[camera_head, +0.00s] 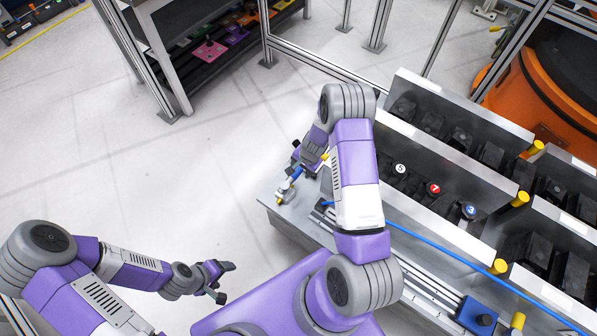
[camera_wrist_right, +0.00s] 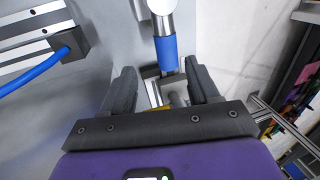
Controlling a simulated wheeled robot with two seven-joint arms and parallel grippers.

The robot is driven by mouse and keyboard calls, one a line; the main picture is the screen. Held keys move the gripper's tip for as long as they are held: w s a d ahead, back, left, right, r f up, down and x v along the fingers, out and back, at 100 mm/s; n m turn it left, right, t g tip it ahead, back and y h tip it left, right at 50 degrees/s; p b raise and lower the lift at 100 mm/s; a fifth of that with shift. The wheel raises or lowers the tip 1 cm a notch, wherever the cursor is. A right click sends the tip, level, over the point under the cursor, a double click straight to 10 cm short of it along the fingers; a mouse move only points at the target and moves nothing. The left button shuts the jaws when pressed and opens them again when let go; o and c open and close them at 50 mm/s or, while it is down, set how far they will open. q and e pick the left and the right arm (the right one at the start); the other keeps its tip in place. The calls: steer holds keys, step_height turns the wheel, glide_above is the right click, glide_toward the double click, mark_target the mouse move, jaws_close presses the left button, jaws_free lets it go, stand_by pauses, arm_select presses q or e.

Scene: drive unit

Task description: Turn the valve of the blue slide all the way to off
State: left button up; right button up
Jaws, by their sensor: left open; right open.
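The valve (camera_head: 289,184) sits at the left end of the metal bench, with a blue band and metal parts. In the right wrist view its blue-banded part (camera_wrist_right: 167,52) lies between my open fingers, with no clear grip on it. My right gripper (camera_wrist_right: 160,75) is at the valve; in the head view the right gripper (camera_head: 305,166) is partly hidden by its own wrist. The blue slide block (camera_head: 477,315) is on rails at the lower right. A blue hose (camera_head: 440,252) runs along the bench. My left gripper (camera_head: 224,282) is open and empty over the floor.
Metal bins (camera_head: 455,130) with black parts and yellow knobs (camera_head: 520,198) stand on the right. A shelf (camera_head: 205,60) stands at the back. An orange drum (camera_head: 545,90) is at the upper right. The floor at left is clear.

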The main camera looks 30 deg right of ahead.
mark_target(298, 170)
steer(key=shift+m, duration=0.3)
steer(key=w+f+b, duration=0.1)
steer(key=f, duration=0.1)
steer(key=w+f, duration=0.1)
steer(key=f, duration=0.1)
steer(key=w+f+b, duration=0.1)
steer(key=f, duration=0.2)
steer(key=shift+d+b, duration=0.25)
steer(key=shift+b, duration=0.1)
steer(key=shift+r, duration=0.1)
jaws_close()
